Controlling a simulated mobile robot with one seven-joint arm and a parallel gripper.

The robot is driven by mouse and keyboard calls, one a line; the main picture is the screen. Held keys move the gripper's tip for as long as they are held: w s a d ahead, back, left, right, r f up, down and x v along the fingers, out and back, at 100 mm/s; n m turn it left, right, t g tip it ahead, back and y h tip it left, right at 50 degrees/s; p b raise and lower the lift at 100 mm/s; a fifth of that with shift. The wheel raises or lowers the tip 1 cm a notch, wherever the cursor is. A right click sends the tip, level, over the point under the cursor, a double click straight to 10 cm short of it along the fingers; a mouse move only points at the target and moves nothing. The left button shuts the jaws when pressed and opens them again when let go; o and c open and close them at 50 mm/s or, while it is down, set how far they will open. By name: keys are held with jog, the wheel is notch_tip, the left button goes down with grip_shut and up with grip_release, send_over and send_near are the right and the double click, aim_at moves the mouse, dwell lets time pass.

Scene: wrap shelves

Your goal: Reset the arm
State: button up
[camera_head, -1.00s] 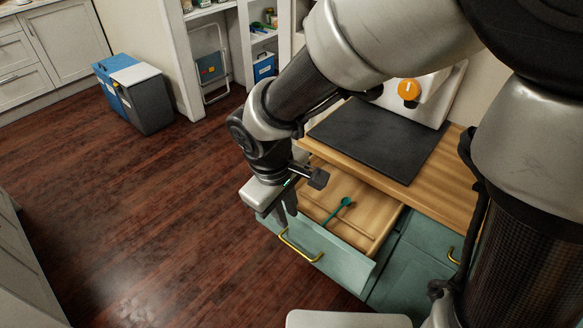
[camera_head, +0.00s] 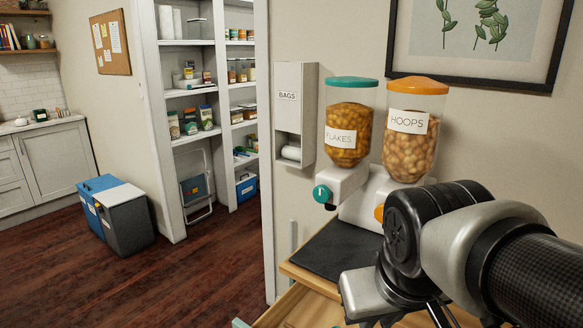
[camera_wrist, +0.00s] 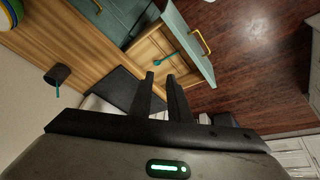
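My gripper (camera_wrist: 161,75) shows in the wrist view with its two dark fingers apart and nothing between them. It is open and held above the counter and the open drawer. In the head view, the wrist is at the lower right, in front of the cereal dispensers, and the fingers are partly cut off by the bottom edge. In the wrist view, a teal-handled utensil (camera_wrist: 169,59) lies in the open wooden drawer (camera_wrist: 150,47), beyond the fingertips.
The flakes dispenser (camera_head: 349,135) and hoops dispenser (camera_head: 409,135) stand at the back of the counter. A dark mat (camera_head: 335,250) lies before them. A dark cup-like object (camera_wrist: 59,74) with a teal stick is on the wood. Blue and grey bins (camera_head: 127,220) stand left; floor between is clear.

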notch_tip(320, 180, up, 16)
jog(key=s+d+m+p, duration=0.1)
jog(key=s+p, duration=0.1)
jog(key=p, duration=1.2)
jog(key=shift+d+t, duration=0.25)
jog(key=shift+t, duration=0.15)
jog(key=shift+d+f+m, duration=0.1)
jog(key=shift+f+m, duration=0.05)
jog(key=shift+m, duration=0.15)
